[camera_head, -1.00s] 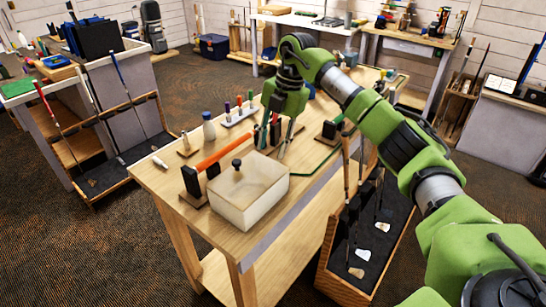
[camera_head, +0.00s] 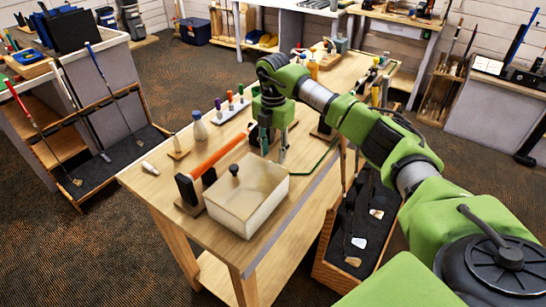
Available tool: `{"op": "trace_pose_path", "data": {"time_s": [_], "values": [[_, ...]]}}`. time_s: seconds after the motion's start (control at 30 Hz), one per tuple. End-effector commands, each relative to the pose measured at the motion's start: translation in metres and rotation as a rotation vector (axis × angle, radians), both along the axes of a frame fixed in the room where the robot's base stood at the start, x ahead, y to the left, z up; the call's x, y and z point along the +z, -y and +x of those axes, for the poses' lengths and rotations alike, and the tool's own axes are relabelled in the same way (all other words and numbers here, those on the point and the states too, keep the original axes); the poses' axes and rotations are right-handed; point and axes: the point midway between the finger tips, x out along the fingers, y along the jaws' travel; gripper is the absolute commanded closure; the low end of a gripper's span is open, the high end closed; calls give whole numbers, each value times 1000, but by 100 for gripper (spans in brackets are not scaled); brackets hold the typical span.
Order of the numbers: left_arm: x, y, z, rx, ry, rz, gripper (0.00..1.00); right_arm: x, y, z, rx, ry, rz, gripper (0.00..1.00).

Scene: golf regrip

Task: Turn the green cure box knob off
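A cream, box-shaped case (camera_head: 245,205) with a pale top sits at the near end of the wooden workbench (camera_head: 150,180). A small dark knob (camera_head: 234,170) stands on its top. I see no clearly green knob on it. My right gripper (camera_head: 273,155) points down over the bench, just behind the box and apart from the knob. Its two fingertips look spread, with nothing visible between them. An orange shaft (camera_head: 218,153) rests in black holders left of the box, running back toward the gripper. My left gripper is not in view.
A wooden club bin (camera_head: 335,270) stands beside the bench at right.

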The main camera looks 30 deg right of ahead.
Motion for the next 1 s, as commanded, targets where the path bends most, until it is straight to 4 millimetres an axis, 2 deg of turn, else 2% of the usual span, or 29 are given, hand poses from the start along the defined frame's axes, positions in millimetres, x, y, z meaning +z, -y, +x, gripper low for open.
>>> {"op": "trace_pose_path", "data": {"time_s": [0.1,0.3,0.43,0.63,0.77,1.0], "values": [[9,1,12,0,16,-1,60,-19,-1,-1,1,-4,1,65],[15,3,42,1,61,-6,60,-37,-1,0,0,0,1,65],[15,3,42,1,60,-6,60,-41,0,0,0,1,0,65],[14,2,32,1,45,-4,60,-41,0,0,1,1,0,65],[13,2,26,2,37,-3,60,-41,0,0,1,1,0,99],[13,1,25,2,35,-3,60,-41,0,0,6,1,0,100]]}}
